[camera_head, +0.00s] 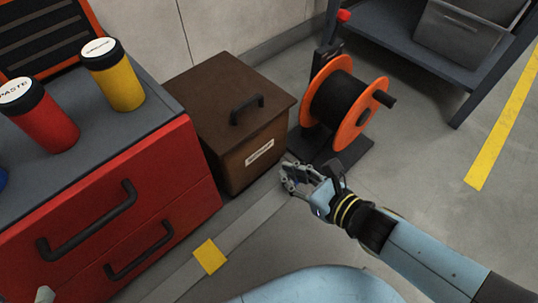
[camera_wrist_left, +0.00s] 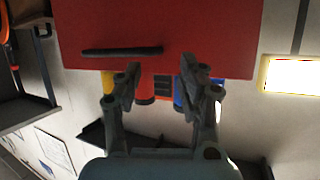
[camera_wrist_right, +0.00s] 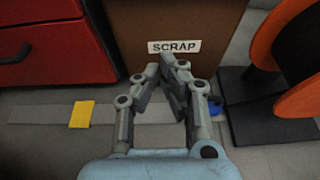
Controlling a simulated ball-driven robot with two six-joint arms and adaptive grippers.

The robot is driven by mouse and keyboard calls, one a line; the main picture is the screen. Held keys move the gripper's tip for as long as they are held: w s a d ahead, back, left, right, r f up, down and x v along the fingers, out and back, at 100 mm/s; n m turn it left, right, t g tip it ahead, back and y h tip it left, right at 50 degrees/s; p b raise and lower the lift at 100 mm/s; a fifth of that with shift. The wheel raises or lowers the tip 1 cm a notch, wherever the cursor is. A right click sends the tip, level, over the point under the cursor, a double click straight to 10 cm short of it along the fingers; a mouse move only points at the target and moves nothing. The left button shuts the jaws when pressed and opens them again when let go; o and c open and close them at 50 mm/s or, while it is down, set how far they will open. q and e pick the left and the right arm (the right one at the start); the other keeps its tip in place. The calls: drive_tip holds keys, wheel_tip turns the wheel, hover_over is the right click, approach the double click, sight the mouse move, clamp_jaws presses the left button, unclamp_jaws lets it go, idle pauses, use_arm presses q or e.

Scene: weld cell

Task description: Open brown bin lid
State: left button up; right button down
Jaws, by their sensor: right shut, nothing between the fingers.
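The brown bin (camera_head: 236,160) stands on the floor between the red drawer cabinet and the cable reel. Its brown lid (camera_head: 215,90) lies flat and closed on top, with a dark bar handle (camera_head: 247,108). My right gripper (camera_head: 287,180) is low in front of the bin's right front corner, below the lid and apart from the handle. In the right wrist view the right gripper (camera_wrist_right: 168,62) is shut and empty, below the bin's SCRAP label (camera_wrist_right: 174,46). In the left wrist view my left gripper (camera_wrist_left: 157,75) is open and empty before the red cabinet; the lid is not in that view.
The red drawer cabinet (camera_head: 160,185) stands left of the bin, with a red jar (camera_head: 45,122) and a yellow jar (camera_head: 118,85) on top. An orange reel (camera_head: 350,115) stands close on the right. Open floor lies in front, with a yellow patch (camera_head: 210,257).

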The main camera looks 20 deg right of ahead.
sight(251, 141)
drive_tip(key=b+x, duration=0.2)
drive_tip(key=x, duration=0.7)
drive_tip(key=shift+w+a+f+b, duration=0.1)
drive_tip(key=shift+w+f+b, duration=0.15)
drive_tip(key=shift+b, duration=0.15)
use_arm(q)
drive_tip(key=w+d+r+m+t+h, duration=0.1)
drive_tip(key=w+r+t, duration=0.3)
drive_tip(key=r, duration=0.5)
drive_tip(key=w+d+r+m+t+h, duration=0.1)
drive_tip(key=w+r+t, duration=0.3)
drive_tip(key=r, duration=0.5)
use_arm(e)
drive_tip(key=shift+w+r, duration=0.2)
wheel_tip(251, 141, up, 4)
drive_tip(key=shift+f+p, duration=0.2)
drive_tip(key=shift+p, duration=0.95)
use_arm(q)
drive_tip(key=s+a+f+n+g, duration=0.1)
drive_tip(key=s+f+g, duration=0.1)
drive_tip(key=f, duration=0.5)
drive_tip(key=s+f+g+y, duration=0.1)
drive_tip(key=s+f+g, duration=0.1)
drive_tip(key=f, duration=0.4)
drive_tip(key=shift+s+a+f+n+g+y, duration=0.3)
drive_tip(key=shift+a+f+n+g, duration=0.1)
drive_tip(key=shift+g, duration=0.5)
use_arm(e)
drive_tip(key=shift+r, duration=0.1)
